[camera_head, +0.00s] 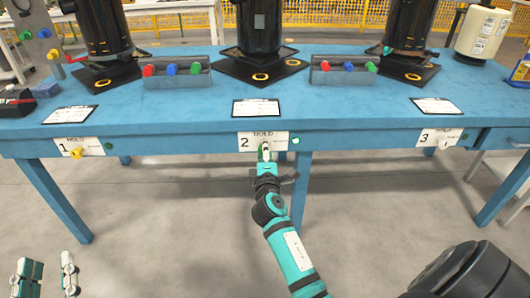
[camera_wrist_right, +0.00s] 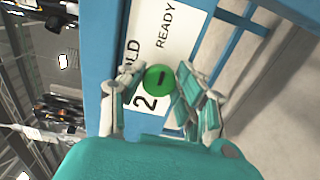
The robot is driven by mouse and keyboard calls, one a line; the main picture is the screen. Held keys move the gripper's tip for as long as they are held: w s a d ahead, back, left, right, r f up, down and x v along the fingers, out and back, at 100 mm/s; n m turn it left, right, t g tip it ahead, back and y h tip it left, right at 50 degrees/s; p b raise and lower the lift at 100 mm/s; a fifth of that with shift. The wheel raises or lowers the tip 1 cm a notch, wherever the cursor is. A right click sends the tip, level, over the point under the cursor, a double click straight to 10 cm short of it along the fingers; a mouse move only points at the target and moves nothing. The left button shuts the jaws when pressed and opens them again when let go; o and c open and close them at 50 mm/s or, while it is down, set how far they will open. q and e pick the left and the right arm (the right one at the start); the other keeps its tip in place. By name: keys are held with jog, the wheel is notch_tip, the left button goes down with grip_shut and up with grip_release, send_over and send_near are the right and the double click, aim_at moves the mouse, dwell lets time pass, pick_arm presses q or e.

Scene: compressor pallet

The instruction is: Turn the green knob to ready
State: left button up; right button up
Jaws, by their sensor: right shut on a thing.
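The green knob (camera_wrist_right: 158,78) sits on the white panel numbered 2 (camera_wrist_right: 166,30), with the words HOLD and READY, on the table's front edge. A short dark mark crosses the knob's face; I cannot tell which word it points to. My right gripper (camera_head: 264,153) reaches up to this panel (camera_head: 243,142) in the head view and mostly hides the knob there. In the wrist view its fingers stand on both sides of the knob, shut on it. My left gripper (camera_head: 49,276) is at the bottom left, fingers apart and empty, over the floor.
Panel 1 has a yellow knob (camera_head: 76,153) and panel 3 a pale knob (camera_head: 443,144). The blue table (camera_head: 190,115) carries black compressors (camera_head: 259,27), bins of coloured parts (camera_head: 178,80) and sheets (camera_head: 256,108). The floor in front is clear.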

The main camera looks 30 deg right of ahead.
jog(key=shift+f, duration=0.1)
jog(key=o, duration=1.1)
jog(key=shift+o, duration=0.2)
jog(key=v, duration=0.7)
jog(key=shift+s, duration=0.3)
jog(key=shift+a, duration=0.1)
